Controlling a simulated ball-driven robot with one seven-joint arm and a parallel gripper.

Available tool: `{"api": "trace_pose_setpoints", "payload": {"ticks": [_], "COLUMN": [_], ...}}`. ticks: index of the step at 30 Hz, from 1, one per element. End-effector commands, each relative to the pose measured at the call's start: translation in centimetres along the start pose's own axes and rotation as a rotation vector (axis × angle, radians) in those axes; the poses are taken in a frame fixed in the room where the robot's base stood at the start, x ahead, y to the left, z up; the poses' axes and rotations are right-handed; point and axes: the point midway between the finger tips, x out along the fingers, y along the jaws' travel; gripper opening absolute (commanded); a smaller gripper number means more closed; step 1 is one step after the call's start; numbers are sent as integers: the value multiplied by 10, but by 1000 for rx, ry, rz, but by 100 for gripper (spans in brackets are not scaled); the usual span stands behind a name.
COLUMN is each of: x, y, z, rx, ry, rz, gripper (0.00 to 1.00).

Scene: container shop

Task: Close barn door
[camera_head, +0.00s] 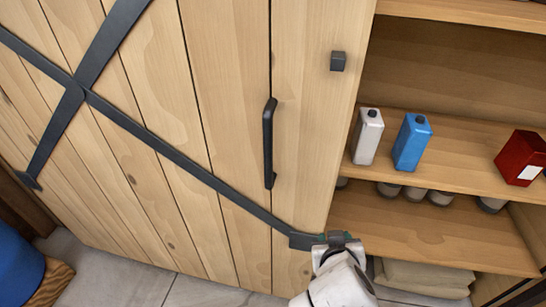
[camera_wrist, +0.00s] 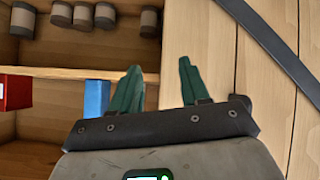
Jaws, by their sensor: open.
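The barn door (camera_head: 225,110) is a wooden plank panel with dark metal bands. It covers the left part of the cabinet, and the right part stands uncovered. A black vertical handle (camera_head: 269,143) and a small dark square block (camera_head: 338,61) are on the door. My gripper (camera_head: 335,236) is at the door's lower right edge. In the wrist view my gripper (camera_wrist: 158,68) is open, with two green fingers. The left finger lies over the shelf side and the right finger over the door (camera_wrist: 205,45). I cannot tell whether either finger touches the door.
The open shelves (camera_head: 440,160) hold a white carton (camera_head: 367,137), a blue carton (camera_head: 411,143) and a red carton (camera_head: 521,158). A blue object (camera_head: 18,270) stands at the lower left. The tiled floor (camera_head: 105,268) in front is partly clear.

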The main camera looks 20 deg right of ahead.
Motion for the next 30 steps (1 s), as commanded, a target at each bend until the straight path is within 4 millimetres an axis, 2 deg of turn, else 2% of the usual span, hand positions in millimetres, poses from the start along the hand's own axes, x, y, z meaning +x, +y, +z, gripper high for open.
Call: {"api": "trace_pose_setpoints", "payload": {"ticks": [1, 3, 6, 9, 12, 14, 17, 30], "x": [-2, -18, -44, -68, -83, -86, -82, -25], "y": [-24, -49, -81, -105, -117, -121, -121, -122], "z": [-28, -65, -105, -129, -142, -147, -156, -203], "rx": [35, 83, 134, 164, 181, 183, 186, 186], "ry": [129, 291, 481, 609, 678, 697, 704, 699], "rz": [-2, -9, -43, -79, -103, -109, -109, -106], "gripper": [46, 46, 46, 46, 46, 46, 46, 46]}}
